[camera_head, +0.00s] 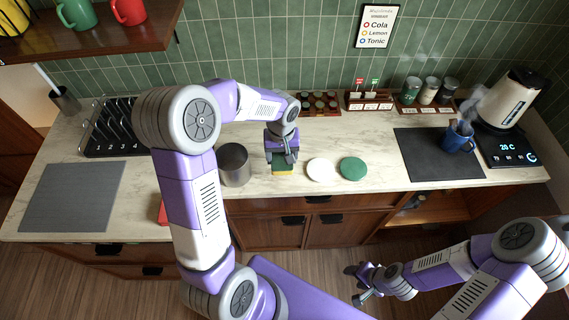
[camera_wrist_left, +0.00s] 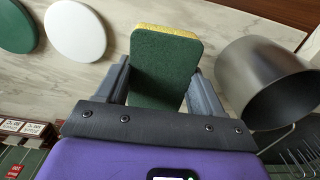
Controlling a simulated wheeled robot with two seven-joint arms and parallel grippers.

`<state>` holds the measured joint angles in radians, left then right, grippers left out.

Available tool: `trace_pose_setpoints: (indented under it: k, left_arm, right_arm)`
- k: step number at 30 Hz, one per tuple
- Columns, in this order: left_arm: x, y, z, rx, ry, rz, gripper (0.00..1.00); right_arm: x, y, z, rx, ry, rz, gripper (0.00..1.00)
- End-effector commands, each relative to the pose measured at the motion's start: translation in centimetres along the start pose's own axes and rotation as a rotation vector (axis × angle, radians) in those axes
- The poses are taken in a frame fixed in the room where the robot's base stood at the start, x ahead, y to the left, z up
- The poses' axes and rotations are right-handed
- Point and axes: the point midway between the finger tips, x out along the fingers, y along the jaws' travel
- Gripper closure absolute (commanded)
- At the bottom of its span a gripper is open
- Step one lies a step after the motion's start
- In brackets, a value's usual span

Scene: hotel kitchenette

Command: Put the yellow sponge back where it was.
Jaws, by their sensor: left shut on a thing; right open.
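The yellow sponge (camera_head: 282,170) has a dark green scouring side. My left gripper (camera_head: 281,159) points down at the counter and is shut on the sponge. In the left wrist view the sponge (camera_wrist_left: 166,68) sits between the two fingers, its green face toward the camera and a yellow edge at the top. Whether its underside touches the counter I cannot tell. My right gripper (camera_head: 362,284) is open and empty, low in front of the cabinets.
A steel canister (camera_head: 233,165) stands just left of the sponge. A white disc (camera_head: 321,170) and a green disc (camera_head: 353,168) lie to its right. A dark mat (camera_head: 438,155), a blue mug (camera_head: 457,139) and a kettle (camera_head: 511,98) are further right. A grey mat (camera_head: 72,197) lies left.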

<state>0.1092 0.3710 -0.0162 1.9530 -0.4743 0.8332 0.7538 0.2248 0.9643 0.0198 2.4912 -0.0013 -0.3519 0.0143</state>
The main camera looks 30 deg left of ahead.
Motion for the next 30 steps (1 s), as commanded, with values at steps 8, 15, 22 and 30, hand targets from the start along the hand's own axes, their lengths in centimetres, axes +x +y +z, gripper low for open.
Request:
trace_pose_setpoints:
  k: [8, 15, 22, 30]
  left_arm:
    - [2.9, 0.0, 0.0, 0.002, -0.002, -0.001, 0.61]
    - [5.9, 0.1, 0.0, 0.002, -0.001, 0.0, 0.61]
    - [5.8, 0.1, 0.0, 0.002, 0.001, 0.001, 0.61]
    - [6.1, 0.1, 0.0, 0.002, 0.001, 0.001, 0.13]
  right_arm:
    - [0.4, 0.1, 0.0, 0.0, 0.0, 0.0, 0.45]
    - [0.8, 0.3, -0.1, 0.0, 0.001, 0.0, 0.45]
    - [0.7, 0.3, -0.1, 0.0, 0.001, 0.0, 0.45]
    - [1.0, 0.4, -0.1, 0.0, 0.001, 0.0, 0.45]
